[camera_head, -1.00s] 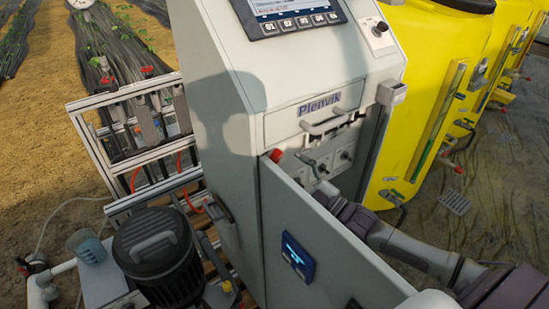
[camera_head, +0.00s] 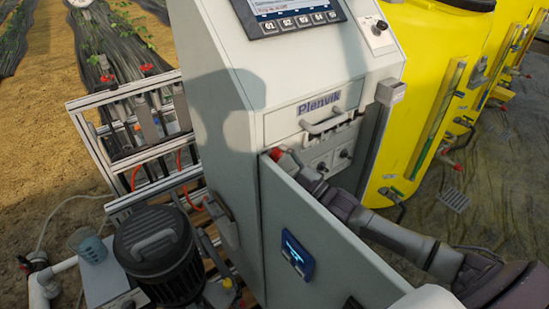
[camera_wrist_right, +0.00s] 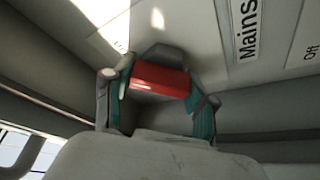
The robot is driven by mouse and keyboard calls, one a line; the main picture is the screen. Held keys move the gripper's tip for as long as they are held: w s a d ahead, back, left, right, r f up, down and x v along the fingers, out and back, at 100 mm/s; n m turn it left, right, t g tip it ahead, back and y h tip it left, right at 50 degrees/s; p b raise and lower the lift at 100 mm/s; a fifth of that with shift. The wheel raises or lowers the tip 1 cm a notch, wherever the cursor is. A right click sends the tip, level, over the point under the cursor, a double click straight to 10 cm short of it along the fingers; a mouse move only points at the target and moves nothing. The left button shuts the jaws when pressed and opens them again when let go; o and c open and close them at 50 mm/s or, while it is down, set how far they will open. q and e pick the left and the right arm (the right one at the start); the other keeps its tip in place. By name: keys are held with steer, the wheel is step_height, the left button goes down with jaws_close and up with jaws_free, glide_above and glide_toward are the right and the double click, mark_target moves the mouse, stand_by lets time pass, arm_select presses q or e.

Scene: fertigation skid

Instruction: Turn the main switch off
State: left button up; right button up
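The red main switch handle (camera_head: 277,155) is on the cabinet front, behind the top edge of the swung-out grey door. In the right wrist view the red handle (camera_wrist_right: 160,78) lies between my right gripper's fingers, near their tips, and nearly fills the gap. A label reading "Mains" (camera_wrist_right: 248,25) is beside it. My right gripper (camera_wrist_right: 160,92) has one finger on each side of the handle; whether both press on it I cannot tell. In the head view my right gripper (camera_head: 288,160) is at the handle, partly hidden by the door. My left gripper is not in view.
The open grey door (camera_head: 325,240) stands close in front of my right arm. A drawer handle (camera_head: 325,123) sticks out above the switch. Yellow tanks (camera_head: 425,90) stand to the right. A black motor (camera_head: 158,255) and a pipe frame are at left.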

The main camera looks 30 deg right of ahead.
steer(key=shift+c, duration=1.3)
